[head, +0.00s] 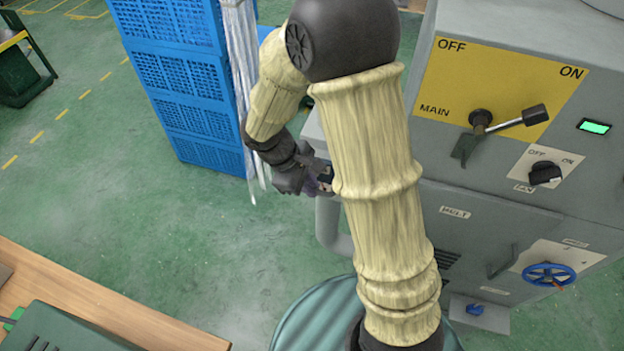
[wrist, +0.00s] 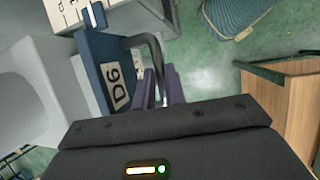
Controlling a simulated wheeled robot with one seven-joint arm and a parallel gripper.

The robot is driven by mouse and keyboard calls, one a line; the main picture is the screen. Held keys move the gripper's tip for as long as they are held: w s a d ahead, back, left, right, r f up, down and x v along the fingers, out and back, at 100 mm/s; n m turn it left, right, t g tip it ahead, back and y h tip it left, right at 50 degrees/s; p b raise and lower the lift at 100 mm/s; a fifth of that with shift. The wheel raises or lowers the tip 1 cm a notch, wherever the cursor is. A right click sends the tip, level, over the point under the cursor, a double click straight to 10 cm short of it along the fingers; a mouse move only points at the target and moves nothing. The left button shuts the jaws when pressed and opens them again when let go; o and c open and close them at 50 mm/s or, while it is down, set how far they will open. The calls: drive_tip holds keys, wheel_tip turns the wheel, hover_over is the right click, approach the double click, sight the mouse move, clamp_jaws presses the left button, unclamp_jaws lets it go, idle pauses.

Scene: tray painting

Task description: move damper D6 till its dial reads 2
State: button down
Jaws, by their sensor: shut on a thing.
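Damper D6 shows in the wrist view as a dark blue box with a white D6 label (wrist: 117,85). A bent dark handle (wrist: 150,42) comes from the damper and runs down between the purple fingers of my gripper (wrist: 158,88). My gripper is shut on this handle. A pale dial plate (wrist: 68,12) with dark marks is partly in view at the top left, with a blue, white-striped pointer (wrist: 95,16) at its edge. I cannot read the number. In the head view my gripper (head: 324,180) is partly hidden by my arm, which also hides the damper.
A grey cabinet (head: 480,215) with a yellow MAIN switch panel (head: 450,80) and a blue handwheel (head: 549,275) stands at the right. Blue crates (head: 190,75) with hanging pale strips stand behind my gripper. A wooden bench (head: 90,300) is front left. Green floor (head: 150,225) lies open between.

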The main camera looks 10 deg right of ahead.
drive_tip(key=c, duration=1.5)
unclamp_jaws()
drive_tip(key=shift+w, duration=0.1)
drive_tip(key=shift+o, duration=0.2)
drive_tip(key=shift+r, duration=0.15)
drive_tip(key=b+v, duration=0.2)
drive_tip(key=v, duration=1.5)
